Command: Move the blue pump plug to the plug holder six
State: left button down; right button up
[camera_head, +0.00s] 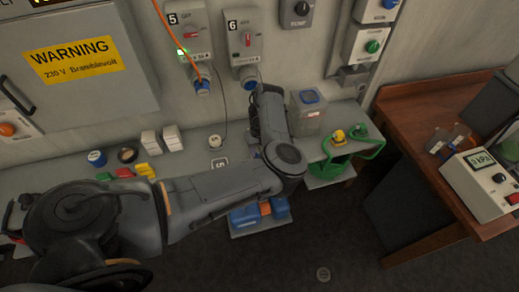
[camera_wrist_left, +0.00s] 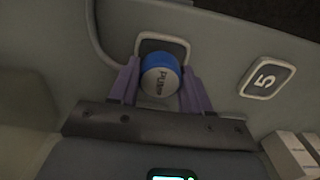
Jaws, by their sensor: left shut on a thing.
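The blue pump plug (camera_wrist_left: 160,81), with a grey face marked PUMP, sits between the purple fingers of my left gripper (camera_wrist_left: 162,68) in the left wrist view. The fingers are shut on its sides. A white-rimmed square label (camera_wrist_left: 176,43) lies just behind the plug, its figure covered. A similar label marked 5 (camera_wrist_left: 265,77) lies to the right; it also shows on the bench in the head view. Whether the plug touches the bench or a holder cannot be told. In the head view my left arm hides the gripper and plug. My right gripper is not in view.
Wall sockets 5 (camera_head: 188,30) and 6 (camera_head: 243,40) are above the bench; an orange cable runs to a blue plug (camera_head: 202,88) under socket 5. A clear box (camera_head: 308,113) and a green frame (camera_head: 350,155) stand to the right. Small blocks (camera_head: 149,140) crowd the left.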

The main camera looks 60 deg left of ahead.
pick_arm(q)
jog(key=shift+f, duration=0.4)
jog(key=shift+c, duration=2.1)
grip_release()
jog(key=shift+r, duration=0.1)
